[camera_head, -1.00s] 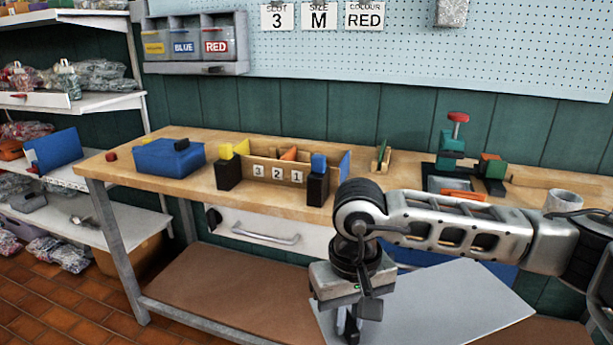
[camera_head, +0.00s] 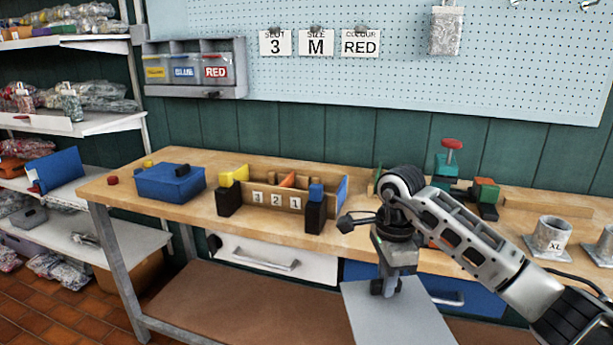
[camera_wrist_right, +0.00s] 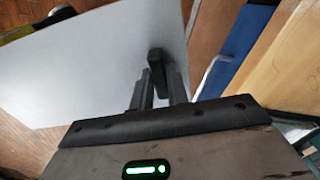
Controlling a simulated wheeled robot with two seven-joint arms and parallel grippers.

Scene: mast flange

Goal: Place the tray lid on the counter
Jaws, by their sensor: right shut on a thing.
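The tray lid (camera_head: 398,318) is a flat pale grey sheet with a small dark handle. My right gripper (camera_head: 386,286) is shut on that handle, and the lid hangs below it in front of the counter's front edge. In the right wrist view the gripper's fingers (camera_wrist_right: 160,95) hold the dark handle, with the lid (camera_wrist_right: 90,70) spreading to the left. The counter (camera_head: 192,208) is a wooden workbench top behind the lid. The lid is apart from the counter top in the head view. My left gripper is not in view.
Bare wood shows along the front. Drawers (camera_head: 275,258) are below.

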